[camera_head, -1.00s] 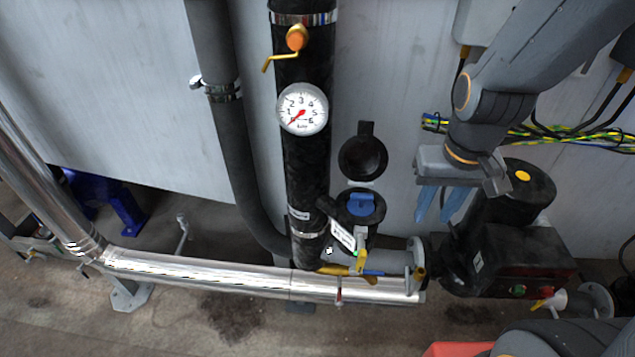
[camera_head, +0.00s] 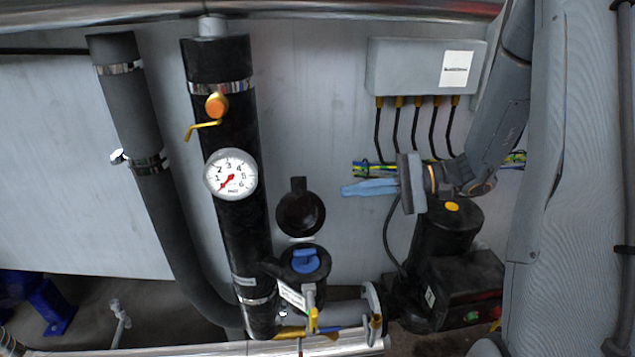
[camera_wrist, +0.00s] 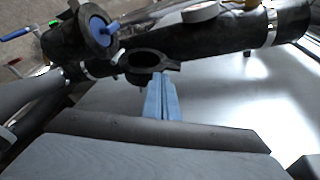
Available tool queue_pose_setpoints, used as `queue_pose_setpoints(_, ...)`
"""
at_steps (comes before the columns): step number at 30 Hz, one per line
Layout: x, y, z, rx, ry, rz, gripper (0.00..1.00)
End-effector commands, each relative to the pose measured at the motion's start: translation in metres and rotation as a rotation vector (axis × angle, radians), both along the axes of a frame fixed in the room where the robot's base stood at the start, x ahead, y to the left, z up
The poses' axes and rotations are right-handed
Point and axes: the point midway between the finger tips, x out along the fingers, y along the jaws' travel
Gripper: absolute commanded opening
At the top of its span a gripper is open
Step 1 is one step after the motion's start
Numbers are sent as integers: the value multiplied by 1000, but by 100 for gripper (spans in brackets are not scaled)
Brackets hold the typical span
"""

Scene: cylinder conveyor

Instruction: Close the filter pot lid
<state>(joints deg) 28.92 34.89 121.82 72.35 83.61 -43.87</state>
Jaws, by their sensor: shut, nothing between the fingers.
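The filter pot (camera_head: 322,272) is black, with a blue insert (camera_head: 305,261) showing in its open top. Its round black lid (camera_head: 300,214) stands open above it, its tab pointing up. My gripper (camera_head: 343,190) has blue fingers, shut and empty, pointing left. Its tips are to the right of the lid and slightly higher, apart from it in the head view. In the wrist view the shut fingers (camera_wrist: 162,78) point at the lid (camera_wrist: 142,54), overlapping its edge in the picture; contact cannot be told. The pot with its blue insert (camera_wrist: 100,32) shows beyond, upper left.
A black pipe with a pressure gauge (camera_head: 231,174) and an orange valve (camera_head: 216,105) stands left of the lid. A black pump (camera_head: 450,235) sits below my gripper. A grey junction box (camera_head: 425,66) with cables is above. The wall between lid and gripper is clear.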

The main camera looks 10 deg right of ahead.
Motion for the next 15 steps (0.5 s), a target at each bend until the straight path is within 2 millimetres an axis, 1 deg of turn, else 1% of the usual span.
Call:
queue_pose_setpoints(1, 9, -10, 4, 37, -27, -35, 0)
queue_pose_setpoints(2, 14, -13, 6, 53, -43, -50, 0)
queue_pose_setpoints(5, 21, -18, 11, 81, -70, -76, 0)
queue_pose_setpoints(8, 24, -11, 12, 86, -74, -78, 0)
queue_pose_setpoints(11, 28, 4, 11, 84, -71, -75, 0)
queue_pose_setpoints(15, 36, 28, 8, 84, -71, -73, 0)
